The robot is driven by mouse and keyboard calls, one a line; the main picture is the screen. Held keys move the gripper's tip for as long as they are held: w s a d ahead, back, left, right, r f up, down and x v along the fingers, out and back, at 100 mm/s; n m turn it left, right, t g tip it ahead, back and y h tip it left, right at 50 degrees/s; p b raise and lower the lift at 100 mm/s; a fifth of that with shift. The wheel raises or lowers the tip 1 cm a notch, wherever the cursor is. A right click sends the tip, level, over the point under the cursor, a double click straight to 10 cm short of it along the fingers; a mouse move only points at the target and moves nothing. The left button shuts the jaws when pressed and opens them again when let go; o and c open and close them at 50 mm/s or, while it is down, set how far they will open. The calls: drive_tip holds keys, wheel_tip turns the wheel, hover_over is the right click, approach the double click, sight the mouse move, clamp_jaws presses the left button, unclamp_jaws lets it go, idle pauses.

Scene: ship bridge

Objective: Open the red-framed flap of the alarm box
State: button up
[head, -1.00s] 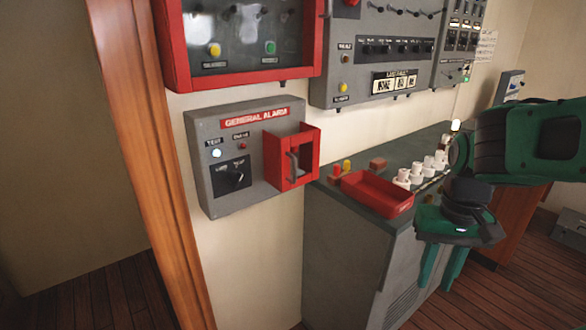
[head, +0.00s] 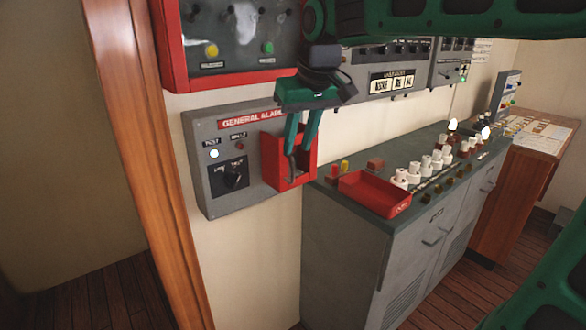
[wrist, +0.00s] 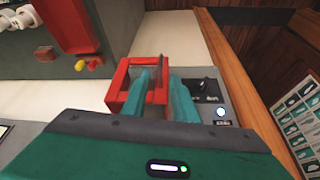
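The grey alarm box (head: 207,174), labelled GENERAL ALARM, is on the wall at centre left in the head view. My gripper (head: 296,154) points down in front of the flap, fingers apart. In the wrist view my gripper (wrist: 161,80) has its fingers on either side of the handle, with no clear contact. The fingers partly hide the flap and handle.
A black knob (head: 235,175) and a lit lamp (head: 214,154) are left of the flap. A red-framed panel (head: 235,80) hangs just above. A grey console (head: 345,240) bearing a red tray (head: 375,208) stands at the right. The floor below is clear.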

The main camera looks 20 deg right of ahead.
sight(293, 176)
drive_tip(key=x, duration=0.9)
drive_tip(key=shift+s, duration=0.1)
clamp_jaws()
drive_tip(key=shift+d, duration=0.15)
idle(1.0)
